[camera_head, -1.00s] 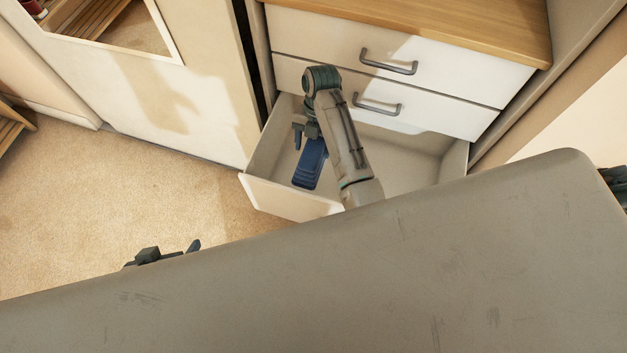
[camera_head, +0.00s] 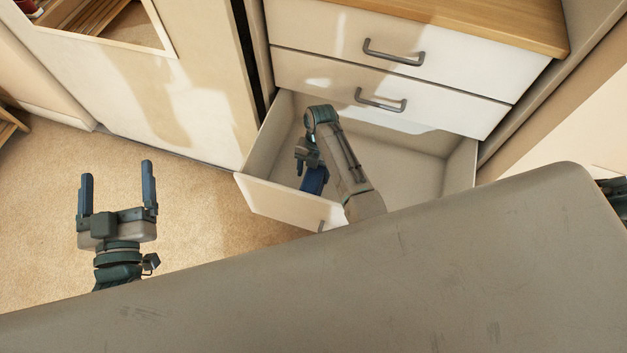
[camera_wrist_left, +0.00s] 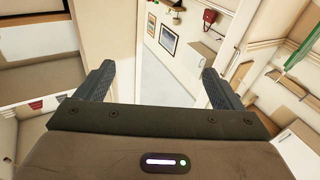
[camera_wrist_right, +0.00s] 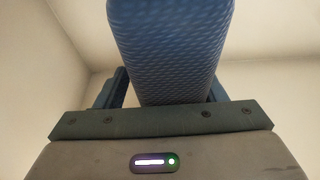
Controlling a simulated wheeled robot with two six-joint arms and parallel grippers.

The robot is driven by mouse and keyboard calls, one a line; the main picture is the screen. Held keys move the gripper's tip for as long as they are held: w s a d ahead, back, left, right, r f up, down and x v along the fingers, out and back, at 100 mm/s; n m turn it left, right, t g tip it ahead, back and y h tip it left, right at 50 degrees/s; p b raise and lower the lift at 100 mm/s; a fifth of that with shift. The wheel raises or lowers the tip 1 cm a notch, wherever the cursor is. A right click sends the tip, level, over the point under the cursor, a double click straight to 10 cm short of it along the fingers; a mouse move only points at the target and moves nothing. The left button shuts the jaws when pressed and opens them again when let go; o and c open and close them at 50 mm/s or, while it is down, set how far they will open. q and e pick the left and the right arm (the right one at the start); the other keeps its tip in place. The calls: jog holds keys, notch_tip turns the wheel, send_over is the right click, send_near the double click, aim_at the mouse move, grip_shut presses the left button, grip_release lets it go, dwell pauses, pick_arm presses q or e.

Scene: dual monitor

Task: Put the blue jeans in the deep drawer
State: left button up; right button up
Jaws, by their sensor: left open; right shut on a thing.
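The blue jeans (camera_head: 314,181) are a folded blue bundle, partly hidden by my right arm in the head view. They fill the top middle of the right wrist view (camera_wrist_right: 168,50), between the fingers. My right gripper (camera_head: 305,166) is shut on them, inside the open deep drawer (camera_head: 270,197). The drawer is the lowest one, pulled out, with pale walls. My left gripper (camera_head: 117,188) is open and empty above the carpet, left of the drawer; its spread fingers also show in the left wrist view (camera_wrist_left: 155,88).
Two shut drawers with grey handles (camera_head: 394,52) are above the open one, under a wooden top (camera_head: 480,18). A pale panel (camera_head: 190,90) stands left of the drawers. The carpet (camera_head: 50,210) at left is clear. The drawer's right part looks empty.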

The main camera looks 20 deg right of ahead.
jog(key=shift+f, duration=0.95)
pick_arm(q)
notch_tip(320, 180, up, 10)
jog(key=s+m+t+h+b, duration=0.1)
jog(key=s+t, duration=0.1)
jog(key=t, duration=0.4)
jog(key=shift+r+t+b, duration=0.2)
jog(key=shift+t+b, duration=0.15)
jog(key=shift+t, duration=0.05)
pick_arm(e)
notch_tip(320, 180, down, 3)
jog(key=shift+f, duration=0.2)
pick_arm(q)
jog(key=shift+a, duration=0.1)
pick_arm(e)
jog(key=shift+f, duration=0.1)
jog(key=o, duration=1.4)
pick_arm(q)
jog(key=shift+m, duration=0.3)
